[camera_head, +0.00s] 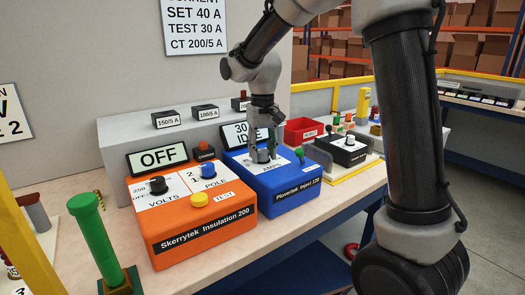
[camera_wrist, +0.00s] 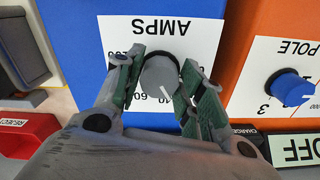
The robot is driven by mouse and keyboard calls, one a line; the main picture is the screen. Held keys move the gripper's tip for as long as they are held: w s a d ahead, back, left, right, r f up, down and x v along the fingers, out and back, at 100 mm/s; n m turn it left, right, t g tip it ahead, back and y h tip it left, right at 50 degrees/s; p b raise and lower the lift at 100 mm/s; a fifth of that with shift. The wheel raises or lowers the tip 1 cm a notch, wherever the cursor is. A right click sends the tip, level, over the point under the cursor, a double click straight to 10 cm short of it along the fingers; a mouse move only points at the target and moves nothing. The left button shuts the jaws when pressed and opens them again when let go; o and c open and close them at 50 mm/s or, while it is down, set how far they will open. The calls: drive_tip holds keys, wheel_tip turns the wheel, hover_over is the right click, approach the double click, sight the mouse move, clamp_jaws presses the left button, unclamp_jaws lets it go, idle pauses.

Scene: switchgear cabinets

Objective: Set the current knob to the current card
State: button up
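The current knob (camera_wrist: 160,75) is a grey round knob with a white pointer line, on the AMPS panel (camera_wrist: 165,28) of the blue Plovertek box (camera_head: 293,188). My gripper (camera_head: 264,158) reaches down onto it, hiding the knob in the head view. In the wrist view, my gripper (camera_wrist: 163,82) has one finger pad on each side of the knob, seemingly closed against it. The pointer faces the fingers' base, near the partly covered 40 mark. The box display (camera_head: 244,134) reads 30, with IDLE below. The wall card (camera_head: 195,28) says SET 40 A, TEST 30 A, CT 200/5 A.
The orange Skerrytek box (camera_head: 190,230) stands close on the left, with VOLTS and POLE knobs and display OFF. A red reject bin (camera_head: 303,131) and another tester (camera_head: 341,152) stand to the right. A green handle (camera_head: 95,235) rises at front left.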

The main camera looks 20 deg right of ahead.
sight(262, 151)
drive_tip(key=shift+o, duration=1.2)
drive_tip(key=shift+r, duration=0.1)
wheel_tip(262, 151, up, 12)
